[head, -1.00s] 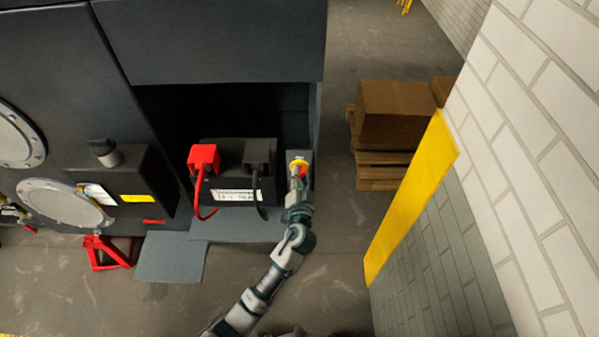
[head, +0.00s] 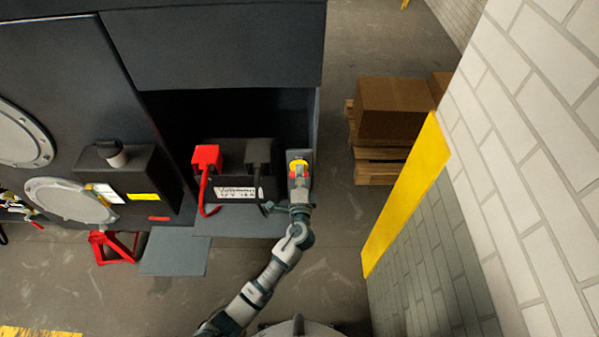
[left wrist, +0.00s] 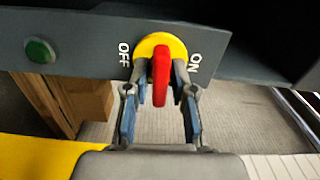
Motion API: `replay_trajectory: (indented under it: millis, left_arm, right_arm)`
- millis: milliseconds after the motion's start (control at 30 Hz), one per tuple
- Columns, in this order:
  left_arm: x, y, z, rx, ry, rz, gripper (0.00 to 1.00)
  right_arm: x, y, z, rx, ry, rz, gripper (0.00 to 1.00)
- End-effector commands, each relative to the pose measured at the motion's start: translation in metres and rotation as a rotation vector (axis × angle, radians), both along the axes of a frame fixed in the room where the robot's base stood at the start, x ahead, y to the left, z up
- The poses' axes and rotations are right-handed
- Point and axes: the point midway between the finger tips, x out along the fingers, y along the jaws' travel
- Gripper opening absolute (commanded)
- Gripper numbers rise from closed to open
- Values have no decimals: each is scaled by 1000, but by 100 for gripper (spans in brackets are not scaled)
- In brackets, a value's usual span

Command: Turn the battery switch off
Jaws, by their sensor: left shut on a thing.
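The battery switch has a yellow round plate (left wrist: 150,46) and a red handle (left wrist: 161,78), between the words OFF on the left and ON on the right in the left wrist view. The handle points down in that view, nearly straight. In the head view the yellow plate (head: 298,163) shows at the right end of the battery bay. My left gripper (left wrist: 161,92) is shut on the red handle, with a finger on each side. It also shows in the head view (head: 299,178), partly covering the switch. My right gripper is not in view.
A battery (head: 236,187) with red (head: 206,157) and black terminal covers stands left of the switch. A green button (left wrist: 40,50) is on the same panel. Boxes (head: 394,108) on a pallet and a brick wall (head: 540,130) with a yellow panel stand to the right.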

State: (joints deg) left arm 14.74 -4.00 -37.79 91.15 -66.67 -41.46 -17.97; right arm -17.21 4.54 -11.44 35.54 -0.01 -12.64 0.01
Motion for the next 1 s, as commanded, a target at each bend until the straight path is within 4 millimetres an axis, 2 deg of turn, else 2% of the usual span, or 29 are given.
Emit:
replay_trajectory:
  millis: [300,767,800,833,1000]
  left_arm:
    - [-1,-3,-3,90,5,-6,0]
    - [-1,-2,-6,101,9,-7,0]
    - [-1,-2,-6,101,9,-7,32]
    - [-2,-2,-6,101,9,-7,40]
    - [-1,-2,-4,100,6,-4,40]
  right_arm:
    - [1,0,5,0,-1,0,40]
    - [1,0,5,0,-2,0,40]
    - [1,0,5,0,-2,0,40]
    - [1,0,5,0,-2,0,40]
    - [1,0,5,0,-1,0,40]
